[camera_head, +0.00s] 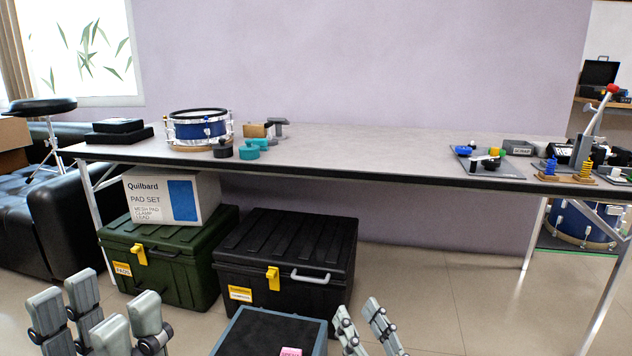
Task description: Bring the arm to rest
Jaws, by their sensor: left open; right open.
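My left gripper (98,308) is at the lower left edge of the head view. Its grey fingers point up and stand apart, with nothing between them. My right gripper (357,308) is at the bottom, right of centre. Its two visible fingers are spread and empty. Both grippers appear low in the picture, in front of the long grey table (380,150), and neither visibly touches anything. The rest of both arms is out of the picture.
A blue snare drum (200,128) and small parts stand on the table's left; a press-like tool (590,130) is at its right. Under it are a green case (165,260), a black case (290,250) and a carton (150,195). A dark-topped box (265,330) lies between my grippers.

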